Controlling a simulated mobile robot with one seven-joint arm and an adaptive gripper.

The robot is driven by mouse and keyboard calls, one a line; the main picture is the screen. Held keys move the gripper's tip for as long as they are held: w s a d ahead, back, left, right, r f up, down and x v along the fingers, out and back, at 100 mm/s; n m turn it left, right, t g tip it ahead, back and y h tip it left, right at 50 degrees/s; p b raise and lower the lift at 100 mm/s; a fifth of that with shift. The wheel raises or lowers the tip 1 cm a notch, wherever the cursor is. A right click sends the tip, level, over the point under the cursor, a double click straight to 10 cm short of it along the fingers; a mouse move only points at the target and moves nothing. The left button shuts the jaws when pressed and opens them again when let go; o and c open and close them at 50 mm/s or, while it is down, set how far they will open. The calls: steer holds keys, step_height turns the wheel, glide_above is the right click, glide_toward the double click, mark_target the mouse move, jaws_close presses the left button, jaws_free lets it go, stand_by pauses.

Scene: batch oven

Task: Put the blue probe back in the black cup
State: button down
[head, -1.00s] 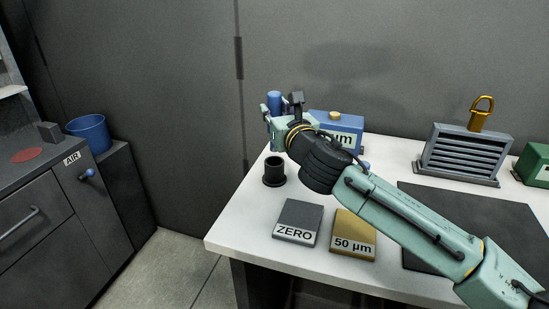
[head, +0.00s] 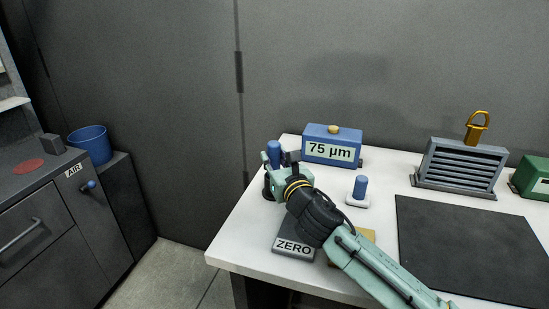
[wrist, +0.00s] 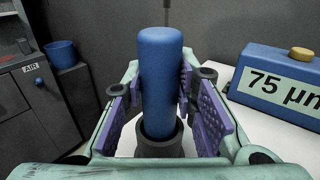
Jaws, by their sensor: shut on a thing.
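The blue probe (wrist: 160,75) stands upright between the purple pads of my gripper (wrist: 165,100), which is shut on it. In the head view the probe (head: 273,152) rises above my gripper (head: 278,163) at the table's back left. The black cup (wrist: 160,147) is directly under the probe in the wrist view, and its dark rim surrounds the probe's lower end. How deep the probe reaches cannot be told. In the head view my gripper hides most of the cup (head: 267,191).
A blue 75 µm box (head: 332,147) stands behind, right of my gripper. A second blue cylinder (head: 360,187) stands on a white base. The ZERO block (head: 294,247) lies under my arm. A grey vented box (head: 460,163) and black mat (head: 465,245) are at right.

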steer(key=shift+f, duration=0.2)
steer(key=c, duration=1.3)
jaws_free()
steer(key=shift+r, duration=0.15)
steer(key=shift+r, duration=0.2)
steer(key=b+v, duration=0.4)
steer(key=v, duration=0.8)
